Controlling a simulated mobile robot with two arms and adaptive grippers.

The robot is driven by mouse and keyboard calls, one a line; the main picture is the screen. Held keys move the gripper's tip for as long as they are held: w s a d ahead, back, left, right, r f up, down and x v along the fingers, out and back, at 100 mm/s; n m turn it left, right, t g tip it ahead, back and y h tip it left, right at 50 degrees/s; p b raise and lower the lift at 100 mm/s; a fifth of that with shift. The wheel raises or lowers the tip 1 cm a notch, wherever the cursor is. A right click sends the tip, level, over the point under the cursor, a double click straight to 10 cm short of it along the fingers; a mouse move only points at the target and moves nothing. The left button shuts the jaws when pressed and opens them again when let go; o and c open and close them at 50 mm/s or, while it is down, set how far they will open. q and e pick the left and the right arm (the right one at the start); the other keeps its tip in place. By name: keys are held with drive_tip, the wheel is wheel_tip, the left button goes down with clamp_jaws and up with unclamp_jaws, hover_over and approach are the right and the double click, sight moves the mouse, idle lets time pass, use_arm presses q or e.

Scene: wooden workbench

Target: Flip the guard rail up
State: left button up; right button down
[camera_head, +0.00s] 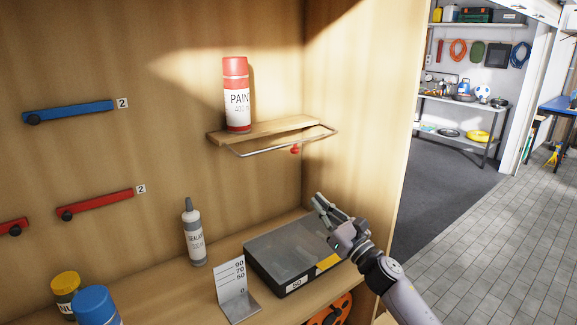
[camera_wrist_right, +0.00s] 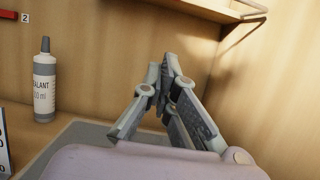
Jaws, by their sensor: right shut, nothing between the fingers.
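The guard rail (camera_head: 266,151) is a thin metal bar with a red knob (camera_head: 295,149). It sits low along the front of a small wooden shelf (camera_head: 262,131) on the back wall. A red paint can (camera_head: 237,95) stands upright on the shelf. My right gripper (camera_head: 320,203) is shut and empty, below and to the right of the rail and apart from it. Its closed fingertips (camera_wrist_right: 170,62) also show in the right wrist view, with part of the shelf (camera_wrist_right: 205,8) above them. My left gripper is not in view.
A grey case (camera_head: 290,252) lies on the bench below the shelf. A sealant bottle (camera_head: 194,232) and an angled metal scale (camera_head: 234,288) stand to its left. A blue can (camera_head: 96,305) and a yellow-capped jar (camera_head: 66,292) are at lower left. The bench's side wall (camera_head: 360,110) bounds the right.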

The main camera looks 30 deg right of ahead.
sight(295, 147)
use_arm(q)
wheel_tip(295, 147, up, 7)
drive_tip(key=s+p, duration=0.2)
drive_tip(key=p, duration=0.5)
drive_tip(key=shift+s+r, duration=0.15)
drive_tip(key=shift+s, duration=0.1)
use_arm(e)
drive_tip(key=w+r, duration=0.7)
drive_tip(key=w, duration=0.2)
drive_tip(key=shift+a, duration=0.3)
drive_tip(key=shift+d, duration=0.15)
